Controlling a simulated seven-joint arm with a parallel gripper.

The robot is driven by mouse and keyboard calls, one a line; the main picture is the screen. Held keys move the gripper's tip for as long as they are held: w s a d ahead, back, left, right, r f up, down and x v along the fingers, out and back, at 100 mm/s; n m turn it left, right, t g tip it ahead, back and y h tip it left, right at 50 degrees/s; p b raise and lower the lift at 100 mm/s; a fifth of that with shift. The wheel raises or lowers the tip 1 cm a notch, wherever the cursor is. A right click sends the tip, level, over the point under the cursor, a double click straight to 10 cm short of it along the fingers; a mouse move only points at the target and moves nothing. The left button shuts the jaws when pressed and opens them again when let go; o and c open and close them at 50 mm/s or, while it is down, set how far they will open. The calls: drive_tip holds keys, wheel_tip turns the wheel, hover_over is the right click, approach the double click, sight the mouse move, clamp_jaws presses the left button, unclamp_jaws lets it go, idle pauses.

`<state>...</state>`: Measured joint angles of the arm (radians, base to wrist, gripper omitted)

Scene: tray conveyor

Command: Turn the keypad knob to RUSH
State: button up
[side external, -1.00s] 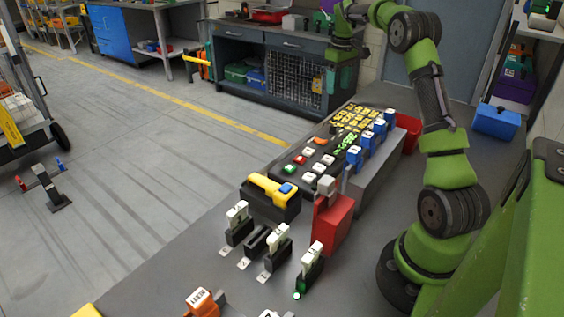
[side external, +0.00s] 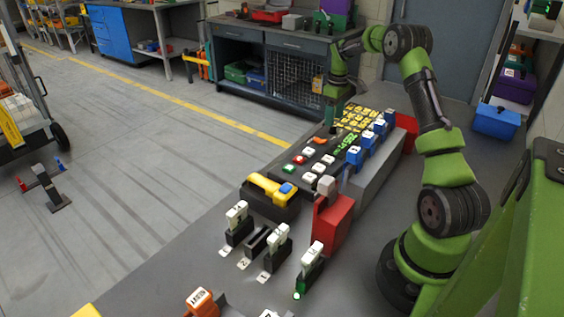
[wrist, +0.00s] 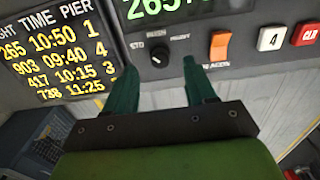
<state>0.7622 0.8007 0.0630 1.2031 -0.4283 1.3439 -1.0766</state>
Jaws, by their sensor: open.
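The keypad knob (wrist: 159,55) is a small dark round knob on the grey panel in the wrist view. STD is printed at its left, a small label that looks like RUSH above it, and another blurred label at its right. Its pointer direction is too small to tell. My gripper (wrist: 160,68) is open, with one green finger on each side of the knob's position in the picture. I cannot tell whether the fingers touch the panel. In the side view my gripper (side external: 331,127) is low at the far edge of the keypad console and hides the knob.
An orange switch (wrist: 220,46) and white 4 key (wrist: 271,38) sit right of the knob. A green digit display (wrist: 165,6) is above it, and a yellow-lettered board (wrist: 60,50) is left. Blue-topped blocks (side external: 367,143) and a red box (side external: 332,222) stand along the console.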

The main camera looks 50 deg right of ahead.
sight(333, 129)
drive_tip(key=shift+f, duration=1.75)
clamp_jaws()
drive_tip(key=shift+m, duration=0.4)
drive_tip(key=m, duration=0.3)
drive_tip(key=shift+m, duration=2.5)
